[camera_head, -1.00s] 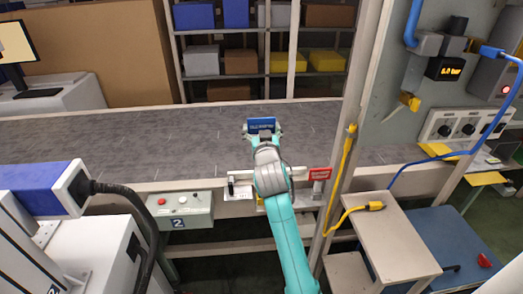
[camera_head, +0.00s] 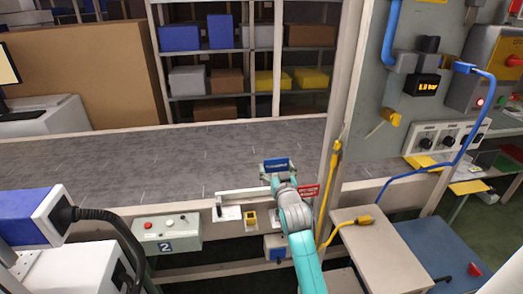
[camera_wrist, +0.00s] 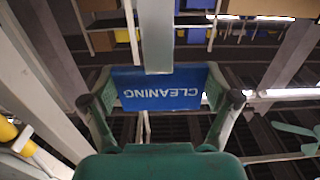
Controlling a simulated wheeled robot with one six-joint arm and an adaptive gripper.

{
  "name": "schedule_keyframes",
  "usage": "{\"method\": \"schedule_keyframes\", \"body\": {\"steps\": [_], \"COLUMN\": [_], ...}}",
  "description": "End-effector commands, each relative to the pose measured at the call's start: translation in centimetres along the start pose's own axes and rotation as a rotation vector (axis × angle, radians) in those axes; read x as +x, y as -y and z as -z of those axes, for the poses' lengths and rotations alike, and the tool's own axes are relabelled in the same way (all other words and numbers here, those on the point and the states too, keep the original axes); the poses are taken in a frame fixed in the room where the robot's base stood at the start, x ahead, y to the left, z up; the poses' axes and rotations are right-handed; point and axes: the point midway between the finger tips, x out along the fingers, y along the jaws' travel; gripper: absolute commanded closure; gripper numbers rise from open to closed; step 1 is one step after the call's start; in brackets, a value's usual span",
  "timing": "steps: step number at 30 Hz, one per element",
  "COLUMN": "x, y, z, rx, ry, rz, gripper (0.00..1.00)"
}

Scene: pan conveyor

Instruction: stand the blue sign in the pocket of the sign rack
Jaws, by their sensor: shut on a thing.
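My gripper (camera_head: 278,173) is shut on the blue sign (camera_head: 277,164). In the head view they are above the conveyor's front edge, just left of and behind a red sign (camera_head: 308,191). In the wrist view the blue sign (camera_wrist: 160,98) spans between my two fingers, its white lettering "CLEANING" upside down. A pale bar (camera_wrist: 155,35) overlaps its upper edge there; I cannot tell what it belongs to. A white rail (camera_head: 240,192) runs along the conveyor edge beside my gripper. I cannot make out the sign rack's pocket; my gripper and arm cover that area.
The grey conveyor (camera_head: 110,160) is clear behind. A pale post (camera_head: 335,120) with a yellow cable stands close on the right. A small yellow item (camera_head: 250,218) hangs under the rail. A control box (camera_head: 167,233) is at left and a small table (camera_head: 375,245) at right.

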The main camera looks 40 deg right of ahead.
Motion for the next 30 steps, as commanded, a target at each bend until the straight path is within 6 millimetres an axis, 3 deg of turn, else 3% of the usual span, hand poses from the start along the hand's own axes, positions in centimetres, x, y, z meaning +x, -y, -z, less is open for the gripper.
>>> {"method": "schedule_keyframes", "body": {"steps": [5,20,30], "x": [-0.5,-0.6,-0.6], "y": [-1.5,-1.7,-1.6], "z": [-2.2,-2.7,-5.2], "rx": [0.008,0.010,0.010], "ry": [-0.002,-0.003,0.000], "rz": [-0.008,-0.009,-0.009], "gripper": [0.50,0.50,0.50]}}
